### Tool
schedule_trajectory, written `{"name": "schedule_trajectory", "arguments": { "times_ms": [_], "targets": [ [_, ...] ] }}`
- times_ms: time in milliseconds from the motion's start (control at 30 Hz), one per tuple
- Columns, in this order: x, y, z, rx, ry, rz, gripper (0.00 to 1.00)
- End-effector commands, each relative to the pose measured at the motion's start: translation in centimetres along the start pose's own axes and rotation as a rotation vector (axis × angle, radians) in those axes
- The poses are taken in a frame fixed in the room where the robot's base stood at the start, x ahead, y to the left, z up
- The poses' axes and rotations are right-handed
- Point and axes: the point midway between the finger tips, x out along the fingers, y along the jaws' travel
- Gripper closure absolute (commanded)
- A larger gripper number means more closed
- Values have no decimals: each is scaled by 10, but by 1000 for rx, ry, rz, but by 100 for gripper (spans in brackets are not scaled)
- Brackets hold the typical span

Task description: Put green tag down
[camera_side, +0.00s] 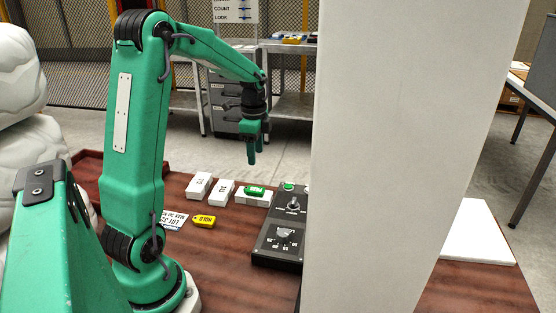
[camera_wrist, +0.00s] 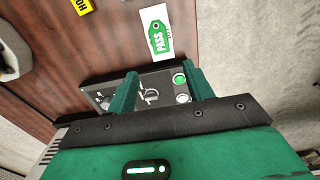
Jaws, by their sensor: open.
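The green tag (camera_side: 254,190) lies on top of a white block (camera_side: 246,199) on the wooden table. In the wrist view the green tag (camera_wrist: 158,38) reads "PASS" and lies on the white block (camera_wrist: 154,14), beyond my fingertips. My gripper (camera_side: 252,158) points down, well above the table and apart from the tag. In the wrist view my gripper (camera_wrist: 162,78) has its two fingers spread with nothing between them; the control box shows below the gap.
A black control box (camera_side: 267,245) with knobs stands right of the white blocks. Two more white blocks (camera_side: 199,184) and (camera_side: 225,191) stand to the left. A yellow tag (camera_side: 204,221) lies near a printed card (camera_side: 172,219). A large pale pillar (camera_side: 400,130) hides the table's right part.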

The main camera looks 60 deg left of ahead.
Motion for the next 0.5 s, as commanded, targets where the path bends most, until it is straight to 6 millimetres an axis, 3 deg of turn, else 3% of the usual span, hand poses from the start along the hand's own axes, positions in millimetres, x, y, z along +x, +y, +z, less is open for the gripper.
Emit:
{"name": "schedule_trajectory", "arguments": {
  "times_ms": [500],
  "targets": [
    [-5,5,-5,-15,3,-12,48]
  ]
}}
